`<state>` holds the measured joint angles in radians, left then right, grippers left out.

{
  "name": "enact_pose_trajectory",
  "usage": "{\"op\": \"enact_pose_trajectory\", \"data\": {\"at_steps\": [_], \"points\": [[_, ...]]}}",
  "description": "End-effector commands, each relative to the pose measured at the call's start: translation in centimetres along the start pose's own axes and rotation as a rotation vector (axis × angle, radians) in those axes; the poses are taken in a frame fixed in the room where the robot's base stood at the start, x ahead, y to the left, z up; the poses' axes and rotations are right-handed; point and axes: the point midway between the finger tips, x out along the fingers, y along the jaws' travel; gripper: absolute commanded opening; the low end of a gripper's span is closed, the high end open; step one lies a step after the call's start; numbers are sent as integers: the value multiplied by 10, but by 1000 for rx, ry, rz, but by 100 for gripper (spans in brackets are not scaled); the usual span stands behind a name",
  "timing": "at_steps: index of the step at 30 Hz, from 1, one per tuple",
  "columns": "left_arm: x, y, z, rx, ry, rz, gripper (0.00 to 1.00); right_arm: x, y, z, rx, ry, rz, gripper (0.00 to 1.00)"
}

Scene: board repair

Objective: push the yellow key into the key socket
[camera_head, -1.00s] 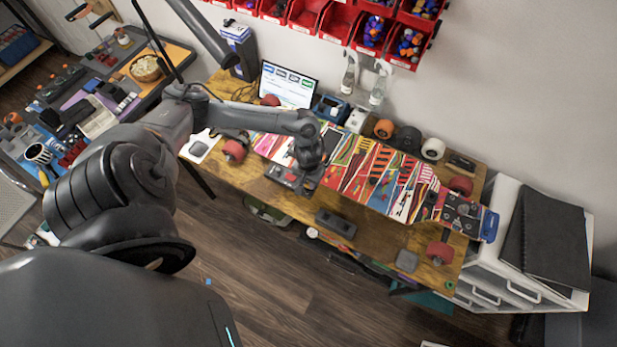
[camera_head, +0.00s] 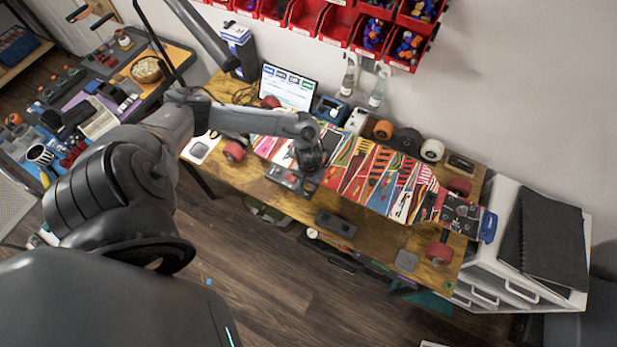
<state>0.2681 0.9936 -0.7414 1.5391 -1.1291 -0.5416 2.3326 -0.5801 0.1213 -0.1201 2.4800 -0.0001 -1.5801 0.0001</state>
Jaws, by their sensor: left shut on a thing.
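My left gripper (camera_head: 307,163) points down over the front edge of the workbench, at the left-middle part of the colourful skateboard deck. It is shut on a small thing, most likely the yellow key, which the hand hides. A dark box-like device with reddish parts (camera_head: 287,179) lies on the bench just below and left of the gripper. It may hold the key socket, but I cannot make out the socket. I cannot tell whether the key touches it. My right gripper is out of view.
The skateboard deck (camera_head: 364,177) lies along the wooden bench, with red wheels (camera_head: 439,253) beside it. A screen (camera_head: 289,86) stands behind. A dark block (camera_head: 335,224) lies on the front of the bench. Red bins (camera_head: 308,17) hang above; white drawers (camera_head: 483,292) stand right.

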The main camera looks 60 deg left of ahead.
Motion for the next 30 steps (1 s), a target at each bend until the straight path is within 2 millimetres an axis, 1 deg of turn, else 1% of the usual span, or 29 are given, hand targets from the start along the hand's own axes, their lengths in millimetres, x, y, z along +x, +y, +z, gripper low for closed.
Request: {"op": "enact_pose_trajectory", "data": {"at_steps": [17, 30], "points": [[0, 0, 0, 0, 1, 0, 0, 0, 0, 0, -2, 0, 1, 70], [5, 0, 0, 0, 1, 0, 0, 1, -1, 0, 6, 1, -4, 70]]}}
